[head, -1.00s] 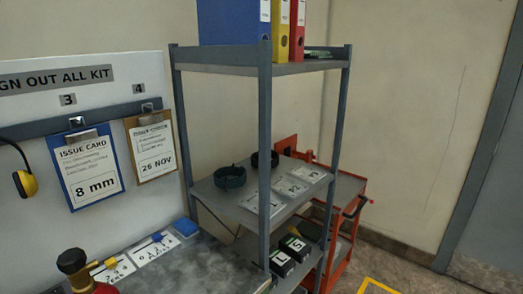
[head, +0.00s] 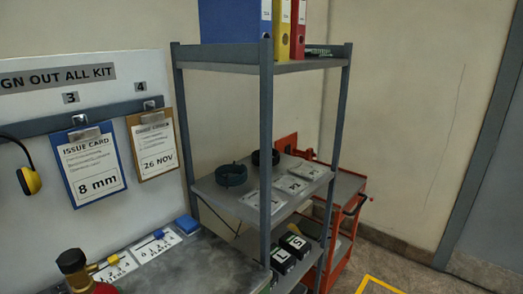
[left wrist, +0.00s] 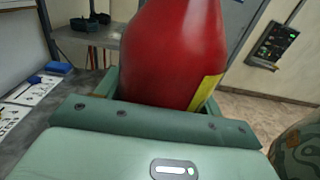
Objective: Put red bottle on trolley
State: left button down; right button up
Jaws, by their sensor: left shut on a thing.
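The red bottle (left wrist: 178,50) fills the upper middle of the left wrist view, with a yellow patch low on its side. My left gripper (left wrist: 160,104) is shut on it; the bottle hides most of the fingers. In the head view, a red bottle (head: 104,288) with a dark valve top shows at the bottom left edge, mostly cut off, and seems to be the same one. The orange-red trolley (head: 357,184) stands behind and right of the grey shelf unit, partly hidden by it. My right gripper is not in view.
The grey shelf unit (head: 266,160) stands between the bench (head: 215,262) and the trolley, with dark rings and black boxes on it. Cards and a blue block (head: 187,224) lie on the bench.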

pick_arm(q)
jog(key=d, duration=0.1)
jog(key=d+r, duration=0.1)
jog(key=d, duration=0.1)
jog(key=shift+s+d+r, duration=0.15)
jog(key=shift+s+r, duration=0.2)
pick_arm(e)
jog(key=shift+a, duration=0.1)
pick_arm(q)
jog(key=shift+w+t, duration=0.1)
jog(key=shift+t, duration=0.2)
